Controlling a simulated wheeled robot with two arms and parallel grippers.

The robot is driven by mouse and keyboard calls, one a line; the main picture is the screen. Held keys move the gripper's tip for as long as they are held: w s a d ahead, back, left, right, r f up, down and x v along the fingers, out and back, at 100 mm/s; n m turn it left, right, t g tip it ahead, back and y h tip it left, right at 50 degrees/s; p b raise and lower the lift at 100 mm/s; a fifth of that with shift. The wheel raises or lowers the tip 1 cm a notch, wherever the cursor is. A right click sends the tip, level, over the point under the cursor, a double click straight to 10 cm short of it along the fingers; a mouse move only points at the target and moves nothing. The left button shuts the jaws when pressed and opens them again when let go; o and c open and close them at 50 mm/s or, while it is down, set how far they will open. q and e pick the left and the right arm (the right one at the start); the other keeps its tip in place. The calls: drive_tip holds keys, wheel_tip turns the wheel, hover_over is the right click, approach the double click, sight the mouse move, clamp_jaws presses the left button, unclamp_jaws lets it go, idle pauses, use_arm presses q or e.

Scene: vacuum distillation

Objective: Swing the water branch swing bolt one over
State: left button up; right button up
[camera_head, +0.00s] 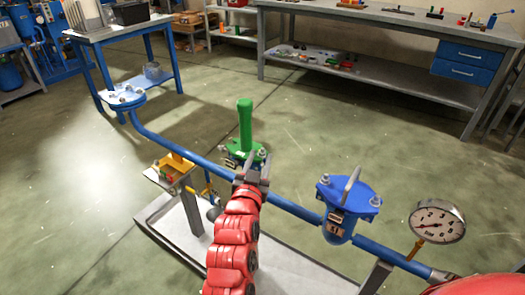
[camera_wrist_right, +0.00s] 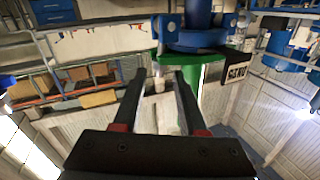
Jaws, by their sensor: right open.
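A green capped branch (camera_head: 245,130) stands up from a blue pipe (camera_head: 292,206), with small bolts around its flange. I cannot tell for sure that it is the water branch or which bolt is number one. My right gripper (camera_head: 256,166) is at the near side of the green flange and partly hides it. In the right wrist view, the gripper (camera_wrist_right: 158,84) is open. A pale bolt end (camera_wrist_right: 159,80) shows between its fingertips, beside the green flange (camera_wrist_right: 212,66); contact cannot be told. My left gripper is not in view.
A blue flanged branch (camera_head: 347,196) with upright bolts stands to the right, then a pressure gauge (camera_head: 438,222). Another blue flange (camera_head: 127,97) is at the far left. The grey tray (camera_head: 180,238) lies below. Workbenches (camera_head: 375,80) stand well behind across open floor.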

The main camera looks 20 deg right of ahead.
sight(262, 152)
drive_tip(key=shift+x, duration=2.05)
clamp_jaws()
